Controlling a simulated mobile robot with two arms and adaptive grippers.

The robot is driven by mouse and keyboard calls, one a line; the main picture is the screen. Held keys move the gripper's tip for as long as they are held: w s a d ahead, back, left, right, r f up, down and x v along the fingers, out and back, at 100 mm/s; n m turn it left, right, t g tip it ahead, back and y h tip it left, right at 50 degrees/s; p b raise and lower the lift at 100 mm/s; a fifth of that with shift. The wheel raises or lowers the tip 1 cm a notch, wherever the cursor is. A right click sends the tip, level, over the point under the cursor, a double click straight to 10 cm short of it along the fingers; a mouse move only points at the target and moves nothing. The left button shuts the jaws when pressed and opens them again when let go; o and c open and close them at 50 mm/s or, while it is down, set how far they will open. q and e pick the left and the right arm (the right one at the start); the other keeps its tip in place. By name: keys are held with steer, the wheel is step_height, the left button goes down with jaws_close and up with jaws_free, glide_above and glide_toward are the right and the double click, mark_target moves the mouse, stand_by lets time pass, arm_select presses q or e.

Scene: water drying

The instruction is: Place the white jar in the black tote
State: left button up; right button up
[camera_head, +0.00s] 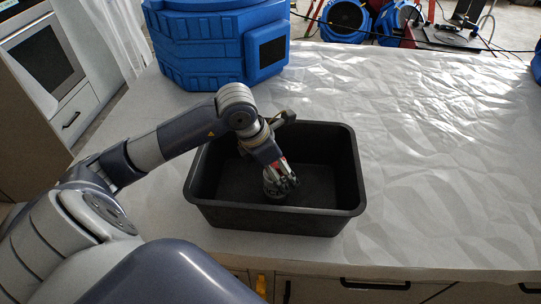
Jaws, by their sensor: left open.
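The black tote (341,214) stands on the white covered counter near its front edge. It is an open rectangular bin with a wide rim. My left arm reaches over the tote's left side, and my left gripper (280,183) points down inside it, low near the floor of the bin. The gripper is open. A small greyish shape shows around the fingertips, but I cannot tell whether any of it is the white jar. No white jar can be clearly made out anywhere in view. My right gripper is not in view.
A large blue plastic case (215,48) stands on the counter behind the tote. The crumpled white sheet (450,150) to the right is bare. Blue blowers (345,18) and cables lie beyond the far edge. Drawers are below the front edge. An oven (42,58) is at left.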

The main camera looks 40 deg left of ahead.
arm_select(q)
steer(key=b+v, duration=0.1)
steer(key=v, duration=0.8)
steer(key=shift+s+r, duration=0.1)
steer(key=shift+r, duration=0.2)
